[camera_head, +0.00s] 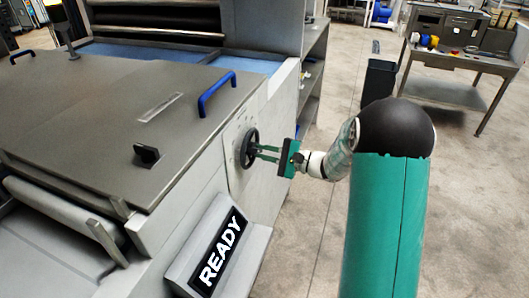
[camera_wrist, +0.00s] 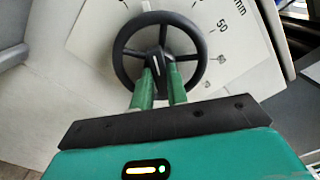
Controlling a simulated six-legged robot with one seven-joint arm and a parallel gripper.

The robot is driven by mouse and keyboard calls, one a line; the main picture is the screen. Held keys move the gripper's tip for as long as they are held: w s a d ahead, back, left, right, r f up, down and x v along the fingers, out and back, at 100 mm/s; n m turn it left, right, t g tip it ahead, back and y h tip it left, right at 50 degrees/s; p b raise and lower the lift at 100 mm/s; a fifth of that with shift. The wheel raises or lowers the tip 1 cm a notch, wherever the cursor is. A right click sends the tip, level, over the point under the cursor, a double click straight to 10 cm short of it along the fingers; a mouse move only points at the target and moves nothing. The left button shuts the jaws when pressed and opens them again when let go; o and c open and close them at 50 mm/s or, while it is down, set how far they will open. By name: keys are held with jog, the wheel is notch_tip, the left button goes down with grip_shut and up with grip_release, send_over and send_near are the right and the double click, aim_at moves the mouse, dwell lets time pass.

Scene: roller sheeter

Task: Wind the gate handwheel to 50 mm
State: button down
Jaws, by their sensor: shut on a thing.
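The gate handwheel (camera_head: 243,137) is a black spoked ring on the machine's pale side panel; it also shows in the wrist view (camera_wrist: 120,53). A dark hub grip with a white line (camera_wrist: 157,65) sits at its centre. My gripper (camera_head: 258,152) reaches it from the right with two green fingers. In the wrist view the fingertips (camera_wrist: 161,68) are shut around the hub grip, inside the ring. A scale plate (camera_wrist: 232,50) behind the wheel reads "50" and "mm" at the upper right. A small white mark (camera_wrist: 146,6) stands above the rim.
A workbench (camera_head: 462,58) stands at the back right. The floor right of the machine is largely clear.

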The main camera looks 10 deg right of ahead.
jog(key=m, duration=0.7)
jog(key=shift+d, duration=0.1)
jog(key=m, duration=0.4)
jog(key=shift+f+m, duration=0.1)
jog(key=shift+m, duration=1.5)
jog(key=c, duration=1.4)
grip_release()
jog(key=v, duration=1.3)
jog(key=shift+s+d, duration=0.2)
jog(key=shift+d, duration=0.1)
